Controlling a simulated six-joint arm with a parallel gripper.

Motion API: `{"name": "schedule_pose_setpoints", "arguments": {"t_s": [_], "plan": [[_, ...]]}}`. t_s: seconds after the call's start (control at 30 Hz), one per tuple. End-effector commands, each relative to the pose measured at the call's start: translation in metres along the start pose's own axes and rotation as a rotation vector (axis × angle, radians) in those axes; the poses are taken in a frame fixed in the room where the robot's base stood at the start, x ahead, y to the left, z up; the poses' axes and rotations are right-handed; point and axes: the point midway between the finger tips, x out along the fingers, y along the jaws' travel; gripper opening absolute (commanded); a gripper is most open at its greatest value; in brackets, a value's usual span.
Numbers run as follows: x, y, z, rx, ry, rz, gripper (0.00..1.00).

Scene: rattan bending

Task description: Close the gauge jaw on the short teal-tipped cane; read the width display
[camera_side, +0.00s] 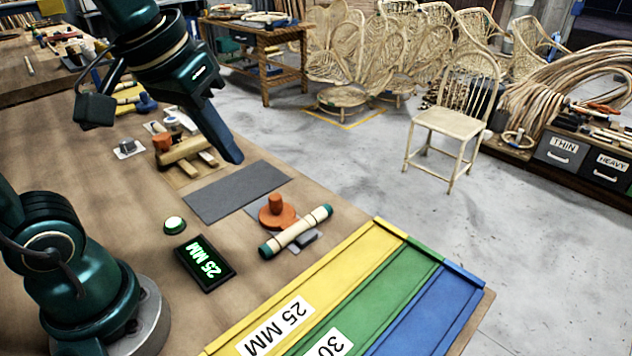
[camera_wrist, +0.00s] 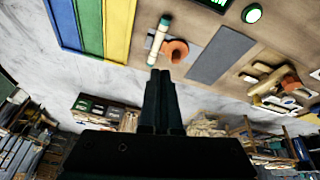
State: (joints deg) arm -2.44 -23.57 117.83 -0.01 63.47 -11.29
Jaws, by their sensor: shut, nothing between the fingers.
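The short pale cane with teal tips (camera_side: 299,231) lies at the gauge, between the orange round jaw with its knob (camera_side: 277,213) and a small grey block (camera_side: 307,238). It appears against the orange jaw; exact contact is hard to tell. In the wrist view the cane (camera_wrist: 158,40) and the orange jaw (camera_wrist: 177,50) show beyond my fingertips. The width display (camera_side: 205,264) is lit green and reads 25 MM. My gripper (camera_side: 232,158) is shut and empty, up and left of the gauge in the side view, above the bench.
A dark grey mat (camera_side: 238,192) lies behind the gauge. Yellow (camera_side: 330,282), green (camera_side: 365,292) and blue (camera_side: 430,305) trays line the bench edge. Wooden pieces on a fixture (camera_side: 185,155) stand at the back left.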

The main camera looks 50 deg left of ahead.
Motion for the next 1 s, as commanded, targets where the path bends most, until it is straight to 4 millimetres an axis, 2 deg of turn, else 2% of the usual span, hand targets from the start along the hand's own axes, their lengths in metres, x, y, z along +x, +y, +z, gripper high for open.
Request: {"name": "schedule_pose_setpoints", "arguments": {"t_s": [0.03,0.2,0.37,0.43,1.0], "plan": [[-0.002,0.000,0.013,0.033,0.029,0.010,0.00],[0.006,-0.003,0.047,0.135,0.092,0.030,0.00],[0.021,-0.006,0.065,0.199,0.095,0.030,0.00],[0.025,-0.007,0.068,0.221,0.088,0.028,0.00],[0.024,-0.006,0.064,0.236,0.101,0.028,0.00]]}}
